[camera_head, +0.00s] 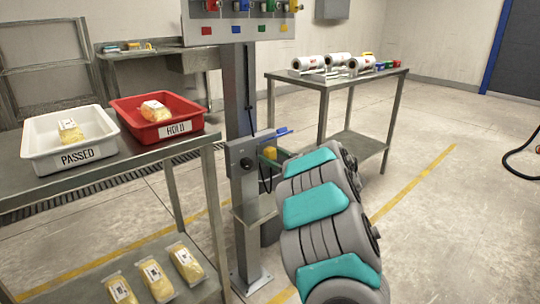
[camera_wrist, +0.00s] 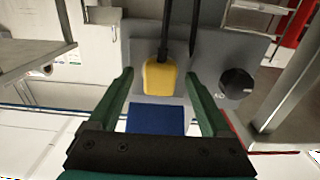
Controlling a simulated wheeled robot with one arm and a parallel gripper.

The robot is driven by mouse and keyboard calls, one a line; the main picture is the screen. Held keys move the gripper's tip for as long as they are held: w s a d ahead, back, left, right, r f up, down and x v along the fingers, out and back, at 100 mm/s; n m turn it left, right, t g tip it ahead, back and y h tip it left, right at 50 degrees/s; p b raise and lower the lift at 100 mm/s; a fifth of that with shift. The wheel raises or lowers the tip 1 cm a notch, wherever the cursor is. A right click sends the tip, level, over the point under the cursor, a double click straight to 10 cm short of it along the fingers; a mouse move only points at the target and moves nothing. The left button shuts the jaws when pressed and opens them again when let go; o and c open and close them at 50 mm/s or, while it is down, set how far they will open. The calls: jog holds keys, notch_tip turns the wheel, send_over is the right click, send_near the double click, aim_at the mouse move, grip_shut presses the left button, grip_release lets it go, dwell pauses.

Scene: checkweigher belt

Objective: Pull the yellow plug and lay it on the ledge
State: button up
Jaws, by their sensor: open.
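The yellow plug (camera_wrist: 160,77) sits against the grey panel (camera_wrist: 205,50), a black cable running from it. My gripper (camera_wrist: 161,80) is open, its green fingers on either side of the plug with visible gaps. Whether the fingertips reach past the plug's near end is hard to tell. In the head view the plug (camera_head: 270,152) is a small yellow patch on the post, partly hidden by my gripper (camera_head: 273,160). A narrow grey ledge (camera_head: 252,211) juts from the post below it, clear where visible.
A black knob (camera_wrist: 236,83) is beside the plug on the panel, and a blue plate (camera_wrist: 156,118) lies near it. A table with a white PASSED tray (camera_head: 84,155) and a red HOLD tray (camera_head: 176,129) stands left. A roll table (camera_head: 340,83) stands behind right.

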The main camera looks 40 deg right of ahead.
jog(key=shift+p, duration=0.3)
jog(key=shift+c, duration=0.3)
grip_shut()
dwell(0.4)
jog(key=shift+s, duration=0.1)
dwell(0.4)
jog(key=shift+s+d+p, duration=0.2)
jog(key=shift+s+p, duration=0.25)
jog(key=shift+s, duration=2.4)
